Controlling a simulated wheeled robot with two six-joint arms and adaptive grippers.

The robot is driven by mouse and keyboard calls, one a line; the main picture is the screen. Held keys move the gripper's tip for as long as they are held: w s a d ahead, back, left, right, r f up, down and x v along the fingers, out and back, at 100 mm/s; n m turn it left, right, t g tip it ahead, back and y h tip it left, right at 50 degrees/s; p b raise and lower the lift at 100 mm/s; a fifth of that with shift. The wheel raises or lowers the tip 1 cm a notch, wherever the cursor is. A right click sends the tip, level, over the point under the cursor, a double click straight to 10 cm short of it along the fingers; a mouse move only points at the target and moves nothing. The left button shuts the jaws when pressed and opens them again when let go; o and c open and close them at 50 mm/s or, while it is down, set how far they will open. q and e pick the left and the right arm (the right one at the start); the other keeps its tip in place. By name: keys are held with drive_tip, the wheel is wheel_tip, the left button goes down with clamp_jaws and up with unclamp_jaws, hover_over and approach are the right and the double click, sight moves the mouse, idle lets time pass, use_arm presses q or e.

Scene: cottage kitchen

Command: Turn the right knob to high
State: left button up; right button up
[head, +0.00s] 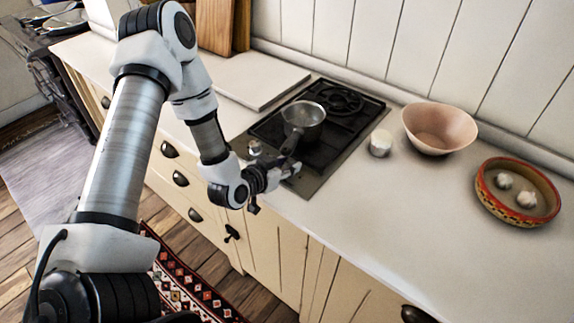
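The black gas hob (335,160) is set into the pale counter, with a steel front strip. A left knob (254,148) shows on that strip. My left gripper (287,171) is low over the strip's front right part, where it hides most of what is there. The right knob cannot be told apart from the fingers, nor can I see whether they touch it or are open or shut. A steel saucepan (303,114) stands on the hob, its dark handle pointing towards my gripper. My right gripper is out of view.
The counter's front right is clear.

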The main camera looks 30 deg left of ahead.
use_arm(q)
drive_tip(key=o, duration=0.3)
drive_tip(key=v, duration=0.7)
drive_tip(key=shift+s+r, duration=0.1)
drive_tip(key=shift+s, duration=0.2)
